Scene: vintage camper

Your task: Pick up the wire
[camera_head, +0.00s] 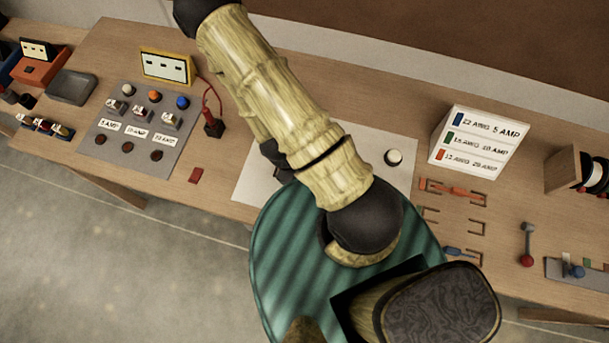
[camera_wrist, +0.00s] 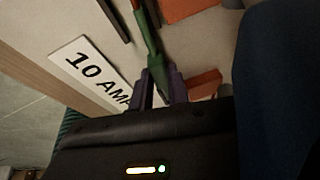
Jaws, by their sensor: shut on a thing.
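In the wrist view, my gripper (camera_wrist: 160,88) is shut on a green wire (camera_wrist: 152,48), its fingers on either side of the green part. The wire extends upward in that view, over a pale surface with a "10 AMP" label (camera_wrist: 92,72) to the left. In the head view, my own arm hides the gripper's fingertips and the green wire. An orange wire (camera_head: 455,191) and a blue wire (camera_head: 460,252) lie in brackets at the right of the bench. The bracket pair between them looks empty.
A white amp chart (camera_head: 478,143) stands behind the brackets on the wooden bench (camera_head: 400,90). A grey panel (camera_head: 180,150) with lamps and switches and a red probe (camera_head: 212,125) are at left. A pale mat (camera_head: 255,185) lies under my arm. Orange blocks (camera_wrist: 205,83) sit near my fingers.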

